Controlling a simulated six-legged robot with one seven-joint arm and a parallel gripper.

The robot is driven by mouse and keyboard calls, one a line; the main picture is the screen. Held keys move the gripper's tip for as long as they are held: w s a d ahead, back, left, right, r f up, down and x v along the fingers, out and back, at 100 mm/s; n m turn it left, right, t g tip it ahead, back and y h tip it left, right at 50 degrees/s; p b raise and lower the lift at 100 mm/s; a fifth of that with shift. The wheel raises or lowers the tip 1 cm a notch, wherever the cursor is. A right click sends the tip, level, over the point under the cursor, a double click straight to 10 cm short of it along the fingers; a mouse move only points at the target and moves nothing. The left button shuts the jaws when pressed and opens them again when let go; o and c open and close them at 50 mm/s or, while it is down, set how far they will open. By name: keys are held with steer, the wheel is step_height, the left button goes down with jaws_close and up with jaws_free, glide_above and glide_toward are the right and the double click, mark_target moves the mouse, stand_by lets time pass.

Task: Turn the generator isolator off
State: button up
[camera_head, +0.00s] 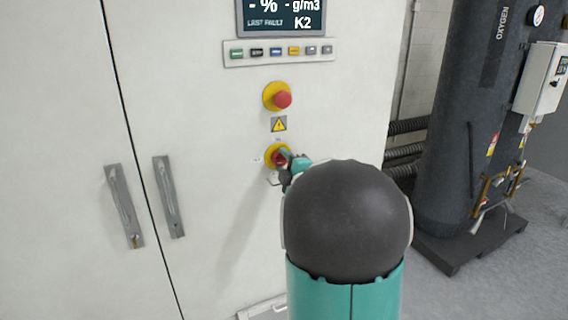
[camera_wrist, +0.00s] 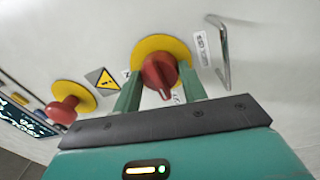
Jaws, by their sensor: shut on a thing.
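The generator isolator is a red rotary handle (camera_wrist: 159,74) on a round yellow plate (camera_wrist: 178,48), set in the white cabinet door. In the head view the isolator (camera_head: 275,154) is low on the panel, below the warning triangle, and partly hidden by my gripper. My gripper (camera_wrist: 160,84) has its two green fingers on either side of the red handle, shut on it. In the head view my gripper (camera_head: 289,165) is at the isolator, mostly behind my own dark arm joint. I cannot read the handle's on or off marking.
A red emergency-stop button (camera_head: 282,99) on a yellow ring sits above the isolator. Above it are a button row (camera_head: 279,52) and a display (camera_head: 281,16). A metal loop handle (camera_wrist: 224,55) is close to the isolator. A dark oxygen tank (camera_head: 460,120) stands at right.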

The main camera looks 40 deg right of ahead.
steer(key=o, duration=1)
steer(key=v, duration=1.3)
steer(key=shift+s+a+f, duration=0.1)
steer(key=shift+s, duration=0.25)
